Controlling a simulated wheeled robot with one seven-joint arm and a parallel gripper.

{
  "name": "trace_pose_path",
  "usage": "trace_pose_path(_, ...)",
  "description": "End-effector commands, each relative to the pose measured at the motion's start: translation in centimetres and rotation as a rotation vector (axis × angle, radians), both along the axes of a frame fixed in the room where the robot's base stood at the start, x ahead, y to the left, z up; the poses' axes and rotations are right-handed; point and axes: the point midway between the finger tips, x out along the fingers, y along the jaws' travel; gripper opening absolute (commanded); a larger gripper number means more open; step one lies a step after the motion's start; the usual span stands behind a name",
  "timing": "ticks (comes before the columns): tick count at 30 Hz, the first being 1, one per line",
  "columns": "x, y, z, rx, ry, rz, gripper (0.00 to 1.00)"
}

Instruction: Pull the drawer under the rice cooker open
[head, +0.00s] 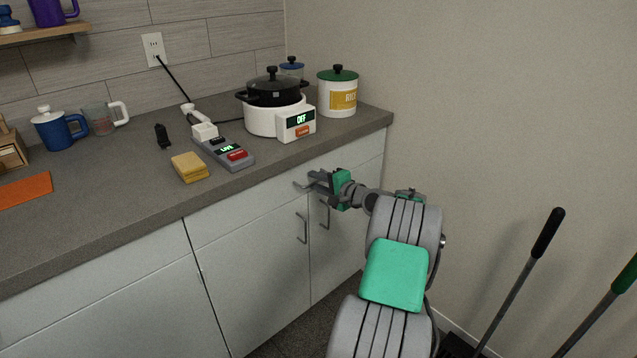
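The rice cooker (262,119) is white with a dark lidded pot and a display reading OFF; it stands on the counter near its right end. Below it is a pale grey drawer front (243,208), which looks flush with the cabinet. Its metal bar handle (301,186) shows just left of my fingers; the rest is hidden behind my gripper. My gripper (315,180), dark grey with a green part, is at the handle from the right. Whether its fingers close around the bar or only sit beside it is too small to tell.
Two cabinet doors with vertical handles (302,228) are below the drawer. A power strip (224,152), a yellow sponge (189,167) and a white canister (338,93) are on the counter (120,195). Long-handled tools (520,282) stand at the right wall. Dark floor lies before the doors.

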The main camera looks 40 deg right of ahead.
Motion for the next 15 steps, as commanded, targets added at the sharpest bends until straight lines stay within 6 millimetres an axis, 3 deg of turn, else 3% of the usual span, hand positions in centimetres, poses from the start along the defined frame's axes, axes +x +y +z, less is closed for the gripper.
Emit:
trace_pose_path(5,-0.06,-0.10,0.05,0.000,0.000,-0.002,0.28)
trace_pose_path(15,-0.14,-0.18,0.06,-0.002,0.000,-0.003,0.00)
